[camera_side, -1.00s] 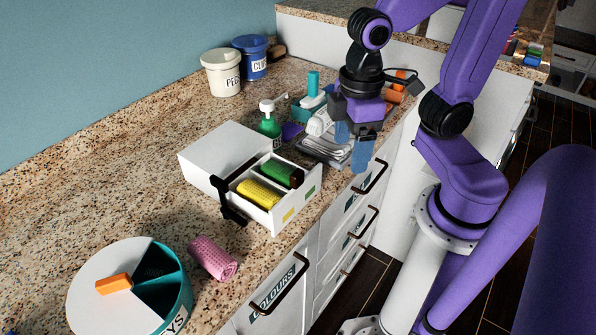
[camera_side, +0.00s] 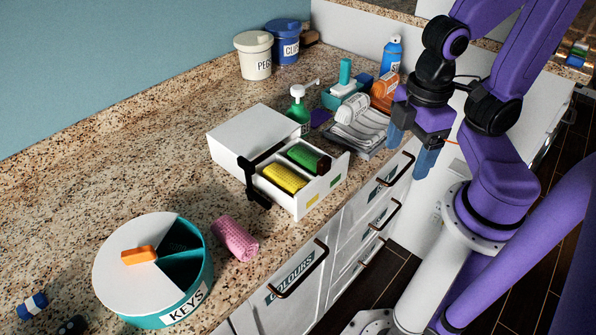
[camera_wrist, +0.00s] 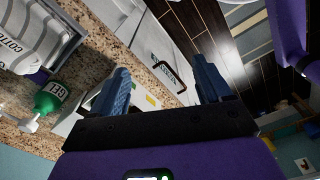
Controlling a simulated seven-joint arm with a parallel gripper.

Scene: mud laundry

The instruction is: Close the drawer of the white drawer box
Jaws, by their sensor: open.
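The white drawer box (camera_side: 250,130) lies on the granite counter in the side view. Its drawer (camera_side: 318,200) is pulled out toward the counter's front edge. A yellow roll (camera_side: 285,178) and a green roll (camera_side: 308,157) lie in the drawer. A black clamp-like piece (camera_side: 254,185) stands at the box's front left. My gripper (camera_side: 412,155) is open and empty, pointing down, to the right of the drawer and apart from it, near the counter edge. In the wrist view both blue fingers of my gripper (camera_wrist: 165,85) are spread, with part of the drawer (camera_wrist: 143,97) behind the left finger.
A tray of folded cloths (camera_side: 358,135) and a green pump bottle (camera_side: 299,110) stand behind the drawer. A pink roll (camera_side: 236,239) and a round keys tin (camera_side: 190,300) lie at the front left. Cabinet handles (camera_side: 380,215) stick out below the counter edge.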

